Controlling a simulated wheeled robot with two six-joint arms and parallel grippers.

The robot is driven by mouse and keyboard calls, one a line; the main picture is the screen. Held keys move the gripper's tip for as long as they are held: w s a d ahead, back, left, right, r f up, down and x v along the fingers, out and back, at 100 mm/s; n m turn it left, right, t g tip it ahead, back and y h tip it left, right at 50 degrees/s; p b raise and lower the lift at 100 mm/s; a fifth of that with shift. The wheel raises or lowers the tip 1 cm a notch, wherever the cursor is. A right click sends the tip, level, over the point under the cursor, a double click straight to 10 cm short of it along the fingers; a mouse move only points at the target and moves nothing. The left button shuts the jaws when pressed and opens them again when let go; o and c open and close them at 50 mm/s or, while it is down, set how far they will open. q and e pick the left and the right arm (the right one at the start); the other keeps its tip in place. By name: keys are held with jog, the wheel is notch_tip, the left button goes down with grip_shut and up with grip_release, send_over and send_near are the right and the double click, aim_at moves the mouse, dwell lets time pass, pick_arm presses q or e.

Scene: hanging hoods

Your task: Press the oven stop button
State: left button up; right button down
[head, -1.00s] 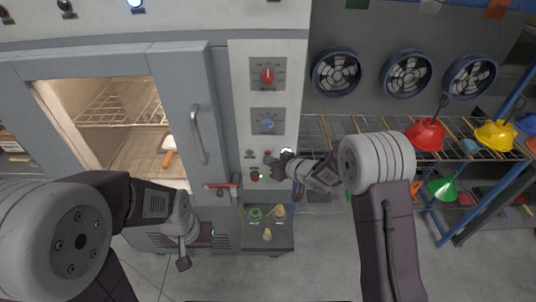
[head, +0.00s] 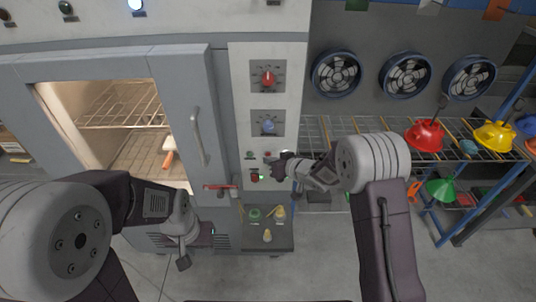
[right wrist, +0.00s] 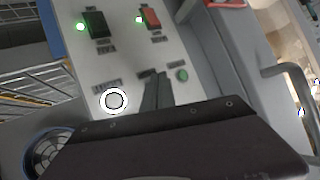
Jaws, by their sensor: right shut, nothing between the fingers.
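The oven's control panel (head: 290,110) stands right of the oven door. A small red button (head: 267,154) sits in its button row, right of a green button (head: 249,155); I cannot read the labels. My right gripper (head: 271,163) is shut and empty, its tips close to the panel just below the red button. In the right wrist view the shut fingers (right wrist: 157,88) lie between the green button (right wrist: 182,74) and a white-ringed button (right wrist: 114,101); the red button is hidden there. Contact cannot be told. My left gripper (head: 183,263) hangs low before the oven, its jaws unclear.
A red switch (head: 254,177) sits below the button row; a dark switch (right wrist: 98,25) and the red switch (right wrist: 150,18) show in the wrist view. A red knob (head: 268,77) and a blue knob (head: 268,125) are above. The door handle (head: 198,135) sticks out at left.

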jog(key=shift+w+p, duration=0.3)
jog(key=shift+w, duration=0.05)
dwell(0.7)
dwell(0.4)
jog(key=shift+s, duration=0.8)
jog(key=shift+b, duration=0.3)
jog(key=s+b, duration=0.1)
jog(key=s, duration=0.4)
